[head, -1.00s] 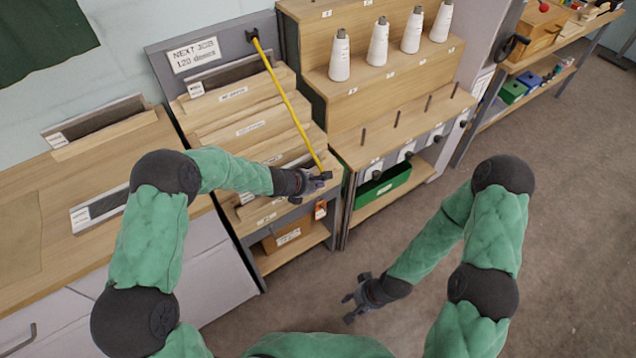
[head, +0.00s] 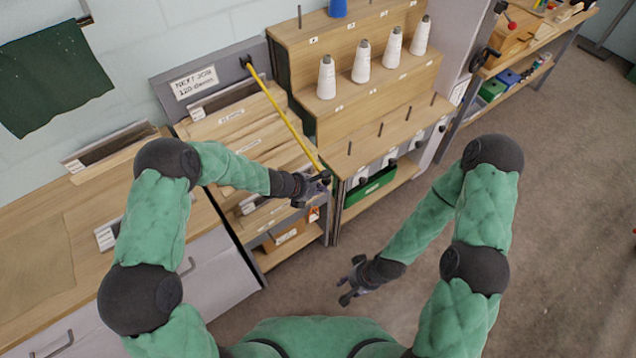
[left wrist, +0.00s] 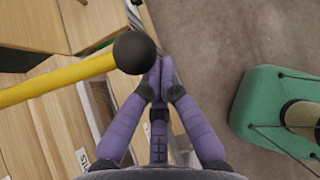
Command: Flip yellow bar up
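The yellow bar (head: 285,118) slants down across the front of the wooden stepped rack, from a black pivot on the grey back panel to a black knob at its lower end. In the left wrist view the bar (left wrist: 60,82) comes in from the left and ends in the round black knob (left wrist: 134,52). My left gripper (head: 323,183) is at this lower end. Its fingers (left wrist: 160,76) are drawn together, with the knob just beside the fingertips; I cannot tell whether they touch. My right gripper (head: 345,284) is open and empty, low over the floor.
A stepped wooden stand (head: 375,100) with several white thread cones is right of the bar. A green bin (head: 370,186) sits on its lower shelf. A wooden worktop (head: 60,245) lies at left. Open floor (head: 560,230) is at right.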

